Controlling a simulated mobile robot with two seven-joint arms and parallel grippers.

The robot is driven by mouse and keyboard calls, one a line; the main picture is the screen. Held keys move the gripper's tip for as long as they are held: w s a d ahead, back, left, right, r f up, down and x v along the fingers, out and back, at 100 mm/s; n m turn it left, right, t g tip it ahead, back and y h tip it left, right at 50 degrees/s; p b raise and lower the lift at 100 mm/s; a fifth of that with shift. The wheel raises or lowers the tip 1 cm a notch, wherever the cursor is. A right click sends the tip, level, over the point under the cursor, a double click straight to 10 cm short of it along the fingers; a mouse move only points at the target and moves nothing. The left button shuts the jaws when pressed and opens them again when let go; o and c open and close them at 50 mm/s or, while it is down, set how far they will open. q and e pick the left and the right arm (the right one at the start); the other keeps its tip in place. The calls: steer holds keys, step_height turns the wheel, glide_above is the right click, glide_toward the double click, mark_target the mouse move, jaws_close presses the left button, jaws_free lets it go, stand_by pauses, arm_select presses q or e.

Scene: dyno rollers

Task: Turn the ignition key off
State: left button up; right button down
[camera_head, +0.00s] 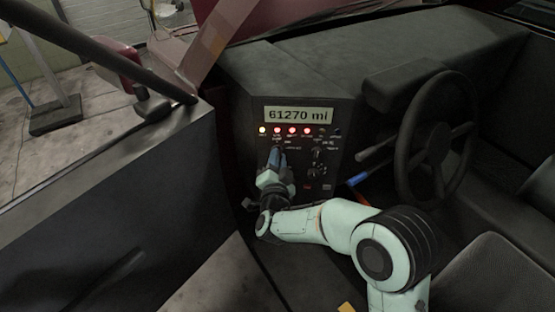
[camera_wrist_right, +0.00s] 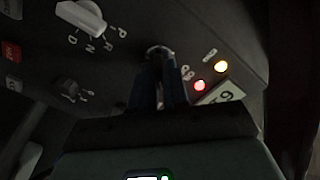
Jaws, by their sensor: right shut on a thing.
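The dark control panel (camera_head: 318,110) stands ahead, with an odometer display (camera_head: 298,115) reading 61270 mi. My right gripper (camera_head: 277,153) is at the panel's left part, under the lights. In the right wrist view its two dark fingers (camera_wrist_right: 160,72) are shut at the round ignition switch (camera_wrist_right: 158,51). They are shut on the ignition key, which is mostly hidden between them, so its angle is hard to tell. My left gripper is not in view.
A selector knob marked P, R, N, D (camera_wrist_right: 82,17) and a smaller knob (camera_wrist_right: 68,88) sit close beside the gripper. The steering wheel (camera_head: 403,150) and a blue-tipped lever (camera_head: 357,179) are to the right. The door panel (camera_head: 110,215) bounds the left.

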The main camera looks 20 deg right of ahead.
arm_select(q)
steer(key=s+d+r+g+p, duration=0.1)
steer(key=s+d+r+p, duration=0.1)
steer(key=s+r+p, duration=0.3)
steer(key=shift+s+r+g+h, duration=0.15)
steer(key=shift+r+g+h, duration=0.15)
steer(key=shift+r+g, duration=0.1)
arm_select(e)
steer(key=shift+a+r+n, duration=0.1)
steer(key=shift+n, duration=2)
steer(key=shift+a+r+n, duration=0.1)
steer(key=shift+n, duration=2)
steer(key=shift+d+n, duration=0.1)
steer(key=shift+n, duration=0.2)
steer(key=c, duration=1.2)
jaws_free()
steer(key=shift+w, duration=0.15)
steer(key=shift+f, duration=0.1)
steer(key=v, duration=1.3)
steer(key=shift+s, duration=0.2)
